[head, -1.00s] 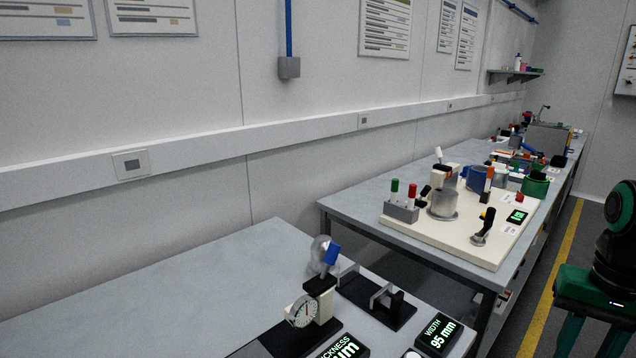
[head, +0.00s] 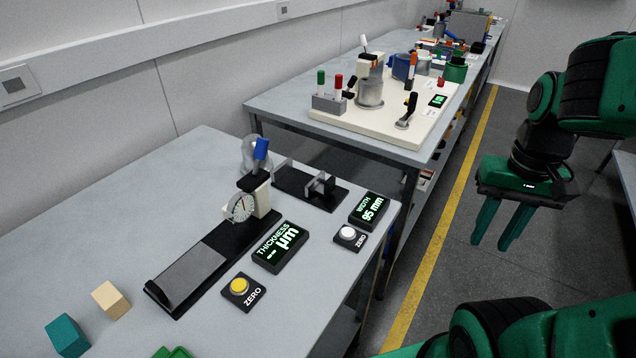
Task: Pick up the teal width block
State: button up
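The teal width block (head: 68,336) sits on the near table at the lower left of the head view, close to the bottom edge of the picture. A tan block (head: 110,300) lies just behind and to the right of it, apart from it. My gripper (head: 500,226) hangs at the right, over the floor beyond the table's right edge. Its two green fingers point down and are apart, with nothing between them. It is far from the teal block.
On the near table (head: 130,200) stand a thickness gauge (head: 245,205), its display (head: 280,247), a yellow zero button (head: 239,286), a width fixture (head: 310,186) reading 95 mm on its display (head: 369,210), and a white zero button (head: 347,233). A green object (head: 172,352) is cut off at the bottom. A second bench stands behind.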

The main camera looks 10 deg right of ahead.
aim_at(69, 340)
jog(key=u, duration=1.7)
